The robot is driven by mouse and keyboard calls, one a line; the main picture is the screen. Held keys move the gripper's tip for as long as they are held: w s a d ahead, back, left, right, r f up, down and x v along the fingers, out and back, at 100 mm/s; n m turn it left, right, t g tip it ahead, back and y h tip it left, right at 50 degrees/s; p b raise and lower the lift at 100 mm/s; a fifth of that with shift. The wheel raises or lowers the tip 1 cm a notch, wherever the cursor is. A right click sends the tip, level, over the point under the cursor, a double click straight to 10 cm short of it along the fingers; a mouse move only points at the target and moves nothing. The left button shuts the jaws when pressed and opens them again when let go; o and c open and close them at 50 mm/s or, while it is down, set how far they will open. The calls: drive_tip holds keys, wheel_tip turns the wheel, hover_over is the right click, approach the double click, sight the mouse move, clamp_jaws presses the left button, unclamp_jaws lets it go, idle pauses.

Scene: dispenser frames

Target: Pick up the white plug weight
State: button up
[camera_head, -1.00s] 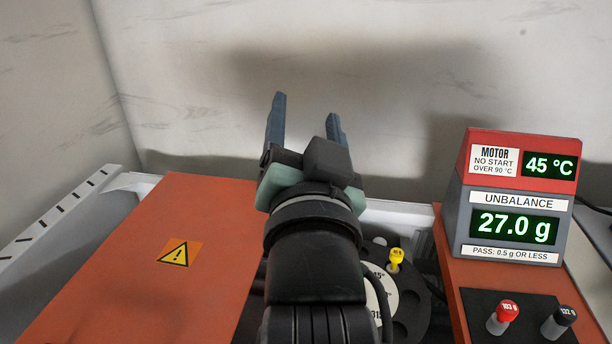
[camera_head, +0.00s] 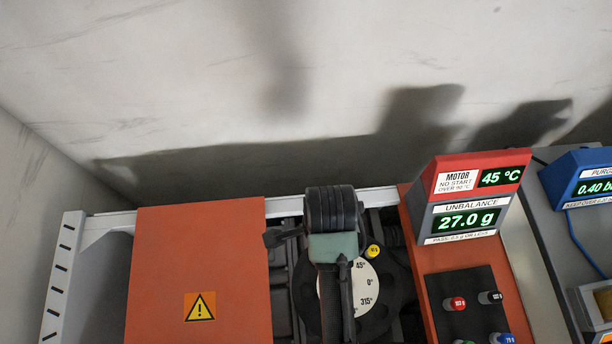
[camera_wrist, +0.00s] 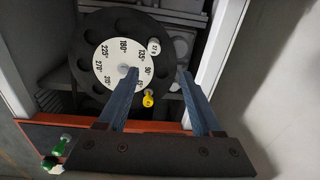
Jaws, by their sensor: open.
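The white plug weight (camera_wrist: 153,47) sits in a hole of the round dark disc, beside the 135° mark on its pale dial (camera_wrist: 122,65) in the wrist view. I cannot make it out in the head view, where my arm covers part of the disc. In the picture, the white plug lies between and just beyond the fingertips; the height gap is unclear.
An orange panel (camera_head: 190,250) flanks the disc on the left. On the right, a dark holder (camera_head: 465,285) carries a red plug (camera_head: 455,303), a black plug (camera_head: 490,297) and others. The unbalance display (camera_head: 466,219) reads 27.0 g. A blue unit (camera_head: 585,180) stands farther right.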

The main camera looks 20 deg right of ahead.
drive_tip(key=shift+g, duration=0.3)
drive_tip(key=f, duration=0.4)
drive_tip(key=s+f, duration=0.1)
drive_tip(key=f, duration=0.1)
drive_tip(key=shift+a+f, duration=0.1)
drive_tip(key=shift+f, duration=0.15)
drive_tip(key=shift+w+a+f, duration=0.1)
drive_tip(key=shift+w+f, duration=0.05)
drive_tip(key=shift+f, duration=1.45)
drive_tip(key=shift+w+a+f, duration=0.1)
drive_tip(key=shift+w+f, duration=0.05)
drive_tip(key=shift+f, duration=1.4)
drive_tip(key=shift+c, duration=0.4)
clamp_jaws()
